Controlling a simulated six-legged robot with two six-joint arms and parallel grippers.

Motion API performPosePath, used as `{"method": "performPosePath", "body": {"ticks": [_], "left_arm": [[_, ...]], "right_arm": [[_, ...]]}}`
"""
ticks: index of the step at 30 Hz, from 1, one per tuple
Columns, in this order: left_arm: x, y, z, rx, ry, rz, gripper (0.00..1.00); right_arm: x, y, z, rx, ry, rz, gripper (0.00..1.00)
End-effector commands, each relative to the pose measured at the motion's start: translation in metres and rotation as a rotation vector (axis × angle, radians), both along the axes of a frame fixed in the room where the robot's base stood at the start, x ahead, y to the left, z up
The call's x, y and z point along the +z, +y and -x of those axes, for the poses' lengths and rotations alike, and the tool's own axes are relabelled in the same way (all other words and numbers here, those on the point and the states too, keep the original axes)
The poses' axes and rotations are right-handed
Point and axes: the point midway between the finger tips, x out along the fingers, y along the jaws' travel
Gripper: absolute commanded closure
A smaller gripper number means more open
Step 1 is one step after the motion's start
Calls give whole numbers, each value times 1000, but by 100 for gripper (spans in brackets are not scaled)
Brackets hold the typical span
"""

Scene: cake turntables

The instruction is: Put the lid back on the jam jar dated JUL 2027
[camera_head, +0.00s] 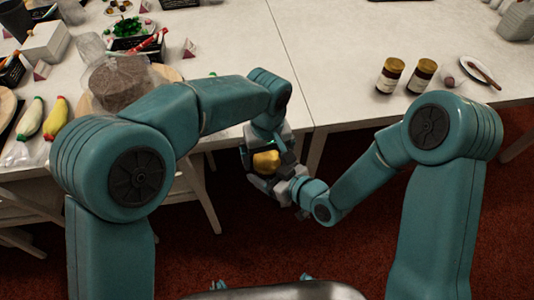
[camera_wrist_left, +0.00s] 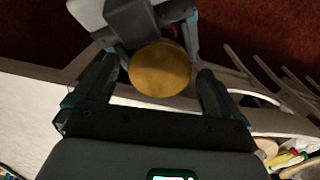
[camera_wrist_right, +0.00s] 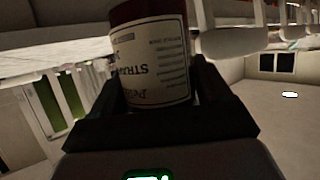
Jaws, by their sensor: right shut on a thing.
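A jam jar (camera_wrist_right: 155,55) with a white label and dark red contents is held in my right gripper (camera_wrist_right: 160,95). Its label appears upside down in the right wrist view, and I cannot read a date. A round gold lid (camera_wrist_left: 160,67) shows between the fingers of my left gripper (camera_wrist_left: 158,85). Those fingers stand apart, with gaps visible on both sides of the lid. In the head view, the gold lid (camera_head: 266,162) is where the two grippers meet, in front of the table edge. Whether it sits fully on the jar is hidden.
Two gold-lidded jars (camera_head: 391,75) (camera_head: 421,77) stand on the right table, beside a small round item (camera_head: 448,82) and a plate (camera_head: 474,68). A bagged brown cake (camera_head: 118,82) and piping bags (camera_head: 52,118) are on the left table. The right table's middle is clear.

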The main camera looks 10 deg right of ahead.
Motion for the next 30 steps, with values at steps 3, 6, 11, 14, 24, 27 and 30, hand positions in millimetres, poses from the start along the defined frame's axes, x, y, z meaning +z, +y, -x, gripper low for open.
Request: {"method": "performPosePath", "body": {"ticks": [3, 6, 11, 14, 24, 27, 30], "left_arm": [[0, 0, 0, 1, 0, 0, 3], [3, 0, 0, 1, -1, 1, 3], [24, 0, 0, 2, -3, 2, 3], [37, 0, -1, 2, -3, 1, 3], [45, 0, 0, 1, 0, 0, 3], [50, 0, 0, -8, -2, 1, 18], [67, -1, -1, -56, -4, 1, 18]], "right_arm": [[1, 0, -1, -1, -4, -2, 100], [1, 0, -1, -1, -4, -2, 100], [1, 0, -1, 0, -4, -1, 100], [1, 0, -1, 0, -4, -1, 100], [1, 0, -1, 0, -4, -1, 100], [1, 0, -1, 0, -4, -1, 100], [1, 0, -1, 0, -4, -1, 100]]}}
